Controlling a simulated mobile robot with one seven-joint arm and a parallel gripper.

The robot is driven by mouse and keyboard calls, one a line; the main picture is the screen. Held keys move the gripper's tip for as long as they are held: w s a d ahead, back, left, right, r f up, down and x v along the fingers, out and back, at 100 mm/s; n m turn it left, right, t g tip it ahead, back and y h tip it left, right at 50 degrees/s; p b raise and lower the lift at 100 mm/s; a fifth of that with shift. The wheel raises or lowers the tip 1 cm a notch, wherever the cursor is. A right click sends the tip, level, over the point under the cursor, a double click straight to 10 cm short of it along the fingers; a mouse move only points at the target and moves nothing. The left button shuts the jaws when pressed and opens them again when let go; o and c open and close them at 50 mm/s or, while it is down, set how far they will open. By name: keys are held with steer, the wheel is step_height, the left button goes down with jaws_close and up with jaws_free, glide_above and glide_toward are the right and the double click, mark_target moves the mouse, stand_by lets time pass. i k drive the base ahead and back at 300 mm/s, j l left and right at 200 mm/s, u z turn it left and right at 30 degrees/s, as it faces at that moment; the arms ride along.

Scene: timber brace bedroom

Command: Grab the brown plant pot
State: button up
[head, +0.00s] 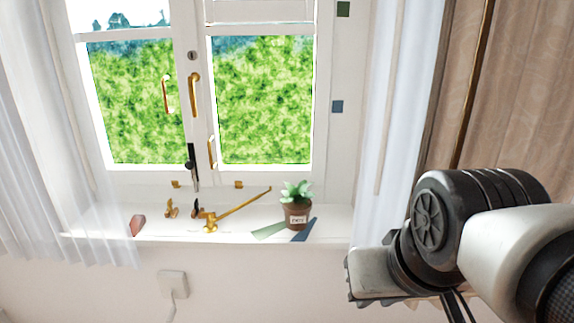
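The brown plant pot (298,216) stands upright on the white windowsill, right of the sill's middle. It has a small light label on its front and a green leafy plant (297,191) in it. My arm comes in from the right edge of the head view. The end of my arm is at the lower right, to the right of and apart from the pot. My gripper's fingers cannot be made out, so I cannot tell if it is open or shut.
Brass window fittings, one with a long bar (240,202), lie left of the pot. A green flat piece (269,231) and a blue one (304,231) lie by its base. A reddish block (137,225) sits further left. Sheer curtains (385,130) hang at both sides.

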mark_target(297, 206)
steer(key=j+z, duration=0.25)
steer(key=j, duration=0.5)
steer(key=i+j+z, duration=0.2)
steer(key=j, duration=0.45)
steer(key=j+z, duration=0.2)
steer(key=j, duration=0.45)
steer(key=i+l, duration=0.3)
steer(key=i, duration=0.1)
